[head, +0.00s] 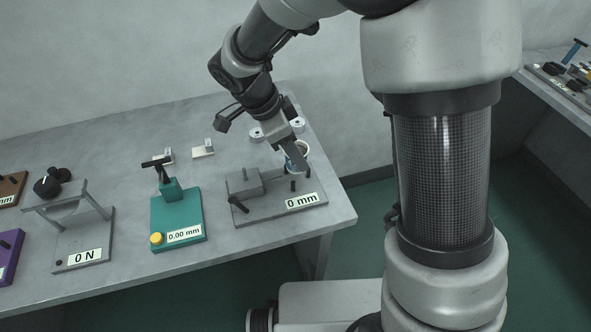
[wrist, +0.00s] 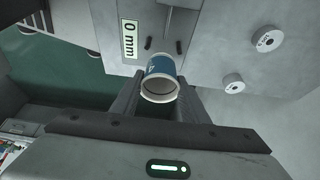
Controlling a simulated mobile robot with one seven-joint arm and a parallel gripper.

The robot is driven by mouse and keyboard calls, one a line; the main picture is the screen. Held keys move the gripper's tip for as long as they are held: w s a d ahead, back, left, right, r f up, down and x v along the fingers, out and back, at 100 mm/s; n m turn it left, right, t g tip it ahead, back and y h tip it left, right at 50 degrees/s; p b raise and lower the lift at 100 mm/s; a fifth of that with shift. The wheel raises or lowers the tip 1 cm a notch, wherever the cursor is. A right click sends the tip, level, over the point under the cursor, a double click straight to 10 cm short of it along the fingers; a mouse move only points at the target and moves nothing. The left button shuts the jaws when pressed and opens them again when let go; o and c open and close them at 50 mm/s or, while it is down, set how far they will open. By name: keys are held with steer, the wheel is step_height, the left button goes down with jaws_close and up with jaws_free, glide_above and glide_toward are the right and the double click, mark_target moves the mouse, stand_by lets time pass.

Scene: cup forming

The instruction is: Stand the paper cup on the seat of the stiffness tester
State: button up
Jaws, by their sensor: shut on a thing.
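The paper cup (head: 303,147) is white inside with a blue band, and my gripper (head: 295,156) is shut on it. In the wrist view the cup (wrist: 160,86) sits between the two fingers (wrist: 160,95), its open rim facing the camera. A grey device reading "0 mm" (head: 258,212) lies below and in front of the cup, with a block on its left and dark pegs on its right. Another grey device reads "0 N" (head: 84,243). I cannot tell which one is the stiffness tester. The cup's base is hidden, so contact below it cannot be told.
A teal gauge reading "0.00 mm" (head: 177,214) stands left of the grey "0 mm" device. Two round metal pieces (wrist: 268,40) (wrist: 233,83) lie behind it. Small white blocks (head: 203,152) sit at the back. The table (head: 335,218) ends close on the right.

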steer(key=shift+f+b, duration=0.3)
steer(key=shift+f, duration=2)
steer(key=shift+f, duration=0.2)
steer(key=o, duration=1)
steer(key=shift+r, duration=0.15)
